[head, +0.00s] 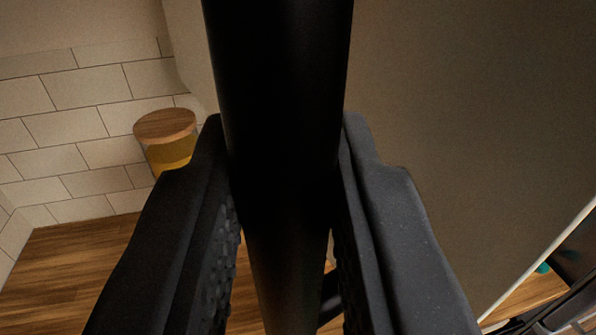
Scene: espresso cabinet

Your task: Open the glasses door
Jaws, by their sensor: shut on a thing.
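A thick black bar handle (280,130) runs from the top to the bottom of the head view, close to the camera. My gripper (286,160) has one dark finger on each side of the bar and is shut on it. Behind it on the right is a broad plain beige-grey panel (460,130), which looks like the glasses door. Its pale lower edge runs diagonally at the lower right. The bar and fingers hide much of the middle, and no glasses show.
A jar with a wooden lid (165,126) stands on a wooden counter (75,265) at the left. A white tiled wall (60,130) is behind it. Dark objects (565,305), partly cut off, are at the lower right corner.

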